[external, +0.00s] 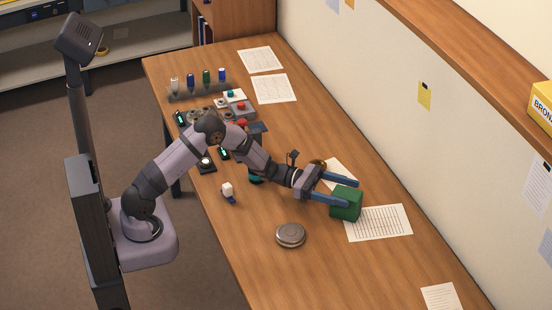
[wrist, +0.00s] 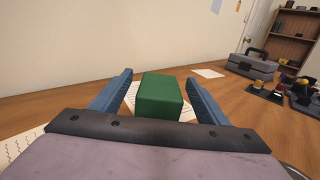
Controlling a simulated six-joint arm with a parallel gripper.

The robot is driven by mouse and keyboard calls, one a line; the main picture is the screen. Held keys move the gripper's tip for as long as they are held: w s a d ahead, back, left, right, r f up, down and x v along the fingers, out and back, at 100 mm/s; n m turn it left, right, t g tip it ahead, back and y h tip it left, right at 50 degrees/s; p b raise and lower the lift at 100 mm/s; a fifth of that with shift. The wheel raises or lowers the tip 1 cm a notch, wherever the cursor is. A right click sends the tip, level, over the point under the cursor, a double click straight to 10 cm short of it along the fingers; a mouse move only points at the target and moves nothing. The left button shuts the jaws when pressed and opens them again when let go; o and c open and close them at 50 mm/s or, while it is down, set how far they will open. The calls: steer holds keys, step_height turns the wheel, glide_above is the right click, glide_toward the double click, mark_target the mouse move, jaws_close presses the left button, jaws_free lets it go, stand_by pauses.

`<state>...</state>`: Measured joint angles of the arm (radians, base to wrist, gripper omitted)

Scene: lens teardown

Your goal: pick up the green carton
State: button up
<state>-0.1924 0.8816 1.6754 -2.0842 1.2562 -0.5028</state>
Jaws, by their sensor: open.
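The green carton (external: 347,206) stands on the wooden table, at the edge of a sheet of printed paper. In the wrist view the green carton (wrist: 162,97) sits between the two blue fingers. My gripper (external: 350,192) is open, with a finger on either side of the carton. In the wrist view my gripper (wrist: 158,92) shows gaps between both fingers and the carton. The far side of the carton is hidden.
A round metal tin (external: 291,235) lies on the table in front of the carton. A printed sheet (external: 384,222) lies beside the carton. A grey toolbox (wrist: 252,65) shows at the right in the wrist view. The table's front right is mostly clear.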

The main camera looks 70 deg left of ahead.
mark_target(360, 202)
steer(key=shift+f, duration=0.85)
steer(key=shift+w+d+f, duration=0.1)
steer(key=shift+d+f, duration=0.05)
steer(key=shift+f, duration=0.15)
steer(key=shift+p+x, duration=0.5)
steer(key=shift+x, duration=1.8)
steer(key=c, duration=1.2)
steer(key=shift+r, duration=0.1)
